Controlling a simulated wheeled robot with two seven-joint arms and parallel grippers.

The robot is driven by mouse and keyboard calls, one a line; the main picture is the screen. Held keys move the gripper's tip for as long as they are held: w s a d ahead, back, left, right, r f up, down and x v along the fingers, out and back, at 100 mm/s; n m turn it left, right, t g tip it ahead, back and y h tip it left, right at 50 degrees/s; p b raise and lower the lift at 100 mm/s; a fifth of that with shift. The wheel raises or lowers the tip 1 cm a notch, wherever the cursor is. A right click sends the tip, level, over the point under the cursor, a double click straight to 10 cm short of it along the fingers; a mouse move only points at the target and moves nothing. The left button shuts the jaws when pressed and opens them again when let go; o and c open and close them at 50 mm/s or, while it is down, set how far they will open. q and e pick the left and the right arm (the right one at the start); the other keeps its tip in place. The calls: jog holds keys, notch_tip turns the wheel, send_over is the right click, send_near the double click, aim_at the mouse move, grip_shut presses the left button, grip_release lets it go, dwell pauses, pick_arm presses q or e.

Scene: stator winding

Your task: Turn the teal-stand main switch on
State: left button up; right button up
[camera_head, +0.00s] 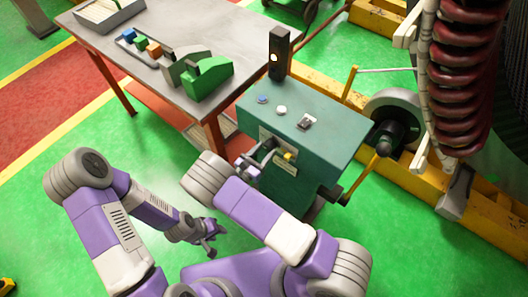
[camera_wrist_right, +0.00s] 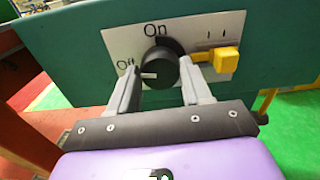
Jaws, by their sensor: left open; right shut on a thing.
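The teal stand (camera_head: 310,150) stands right of centre in the head view. On its front a white plate (camera_wrist_right: 118,42) carries the main switch, a black round knob (camera_wrist_right: 160,68), labelled "On" above and "Off" at left. The knob's white mark points left, towards "Off". My right gripper (camera_wrist_right: 160,92) has its two fingers on either side of the knob and is shut on it; in the head view the right gripper (camera_head: 262,160) is at the stand's front. My left gripper (camera_head: 208,238) is open and empty, low over the floor, away from the stand.
A yellow lever (camera_wrist_right: 226,60) sits close to the right finger on the same plate. The stand's top holds buttons (camera_head: 281,110) and a black light tower (camera_head: 278,55). A grey table (camera_head: 150,35) with green blocks stands behind left. A wheel (camera_head: 395,115) is at right.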

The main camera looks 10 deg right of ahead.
jog(key=m+b, duration=0.1)
jog(key=m, duration=0.3)
jog(key=shift+b, duration=0.3)
jog(key=m+b, duration=0.1)
jog(key=m, duration=0.3)
jog(key=m+b, duration=0.2)
jog(key=m, duration=0.1)
jog(key=shift+f+m, duration=0.1)
jog(key=shift+m, duration=0.2)
jog(key=shift+m+b, duration=1.2)
jog(key=shift+m, duration=0.8)
jog(key=o, duration=1.1)
jog(key=shift+c, duration=0.2)
